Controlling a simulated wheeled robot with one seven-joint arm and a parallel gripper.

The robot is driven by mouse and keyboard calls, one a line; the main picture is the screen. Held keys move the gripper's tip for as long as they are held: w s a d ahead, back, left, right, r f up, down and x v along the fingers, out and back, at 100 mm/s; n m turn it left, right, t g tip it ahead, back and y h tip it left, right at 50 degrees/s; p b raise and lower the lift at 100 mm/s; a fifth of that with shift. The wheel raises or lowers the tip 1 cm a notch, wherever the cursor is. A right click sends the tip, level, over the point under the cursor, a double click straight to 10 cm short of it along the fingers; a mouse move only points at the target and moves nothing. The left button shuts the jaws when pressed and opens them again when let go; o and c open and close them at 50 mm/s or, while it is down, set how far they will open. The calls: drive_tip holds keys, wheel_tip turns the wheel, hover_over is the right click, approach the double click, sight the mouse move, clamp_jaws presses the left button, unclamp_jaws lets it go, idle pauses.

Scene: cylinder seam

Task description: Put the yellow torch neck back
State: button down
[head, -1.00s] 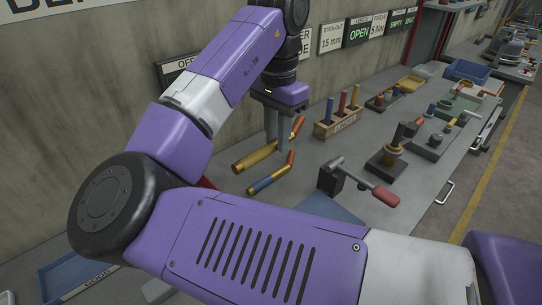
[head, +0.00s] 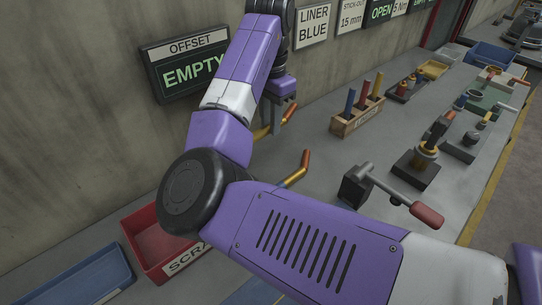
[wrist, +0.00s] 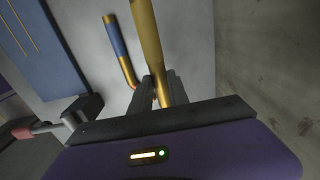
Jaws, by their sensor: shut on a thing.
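My gripper (head: 277,122) is shut on the yellow torch neck (head: 262,132), with its copper-coloured tip sticking out to the right. In the wrist view the yellow neck (wrist: 147,38) runs up from between the two fingers (wrist: 162,93). The head view shows only part of it; my arm hides the rest. A second torch neck with a blue band (wrist: 117,42) lies on the bench beside it, apart from the fingers. In the head view, its gold bend and copper tip (head: 304,161) show past my arm.
A wooden rack (head: 345,126) holds blue, red and yellow rods. A clamp with a red handle (head: 428,214) stands in front. A red scrap bin (head: 144,233) and a blue tray (head: 80,283) are at left. The wall sign (head: 191,68) reads OFFSET EMPTY.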

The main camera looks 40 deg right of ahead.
sight(270, 164)
wheel_tip(270, 164, down, 11)
drive_tip(key=shift+f, duration=0.2)
idle(0.3)
drive_tip(key=shift+f, duration=0.1)
drive_tip(key=c, duration=1.3)
unclamp_jaws()
drive_tip(key=shift+o, duration=0.2)
drive_tip(key=shift+a, duration=0.1)
wheel_tip(270, 164, up, 12)
drive_tip(key=shift+r, duration=0.1)
